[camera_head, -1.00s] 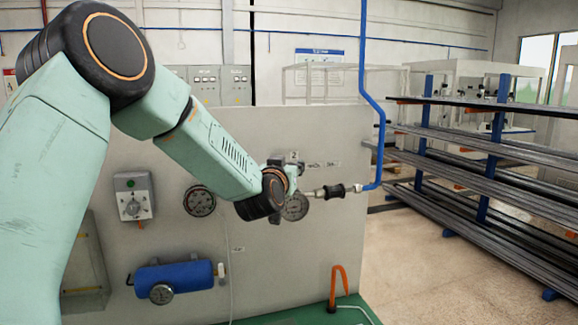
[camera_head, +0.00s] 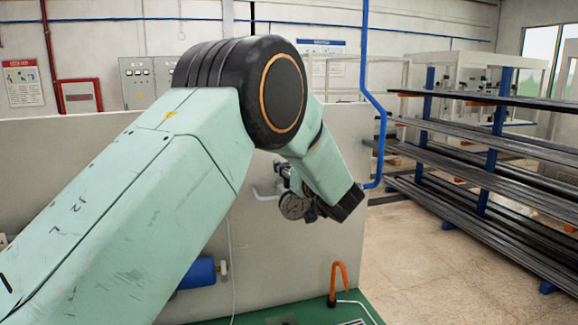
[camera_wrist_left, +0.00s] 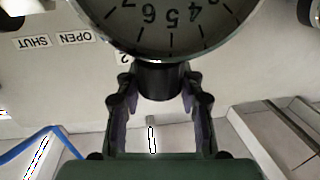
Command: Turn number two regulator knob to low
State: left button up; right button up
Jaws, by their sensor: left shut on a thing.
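In the left wrist view, a round pressure gauge (camera_wrist_left: 170,22) with upside-down numerals fills the top. A black regulator knob (camera_wrist_left: 160,80) sits just below it. The fingers of my left gripper (camera_wrist_left: 158,98) stand on both sides of the knob and are shut on it. In the head view, the gauge (camera_head: 293,206) shows on the panel beside my wrist; my arm hides the knob. I see no pointer or setting mark on the knob. My right gripper is not in view.
The upright panel (camera_head: 262,245) stands close to my arm. A blue pipe (camera_head: 364,60) rises at its right edge. An orange hook (camera_head: 338,282) stands on the green base (camera_head: 305,309). Racks of dark bars (camera_head: 480,150) stand right, with free floor (camera_head: 420,270) before them.

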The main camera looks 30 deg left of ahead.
pick_arm(q)
jog(key=shift+w+r+n+g+y, duration=0.1)
jog(key=shift+r+n+g+y, duration=0.2)
jog(key=shift+r+n+y, duration=0.1)
jog(key=o, duration=1.2)
jog(key=shift+s+d, duration=0.25)
jog(key=shift+f, duration=0.1)
jog(key=shift+w+a+f, duration=0.1)
jog(key=shift+a+f, duration=0.05)
jog(key=v, duration=0.7)
jog(key=shift+d+r, duration=0.25)
jog(key=shift+d, duration=0.1)
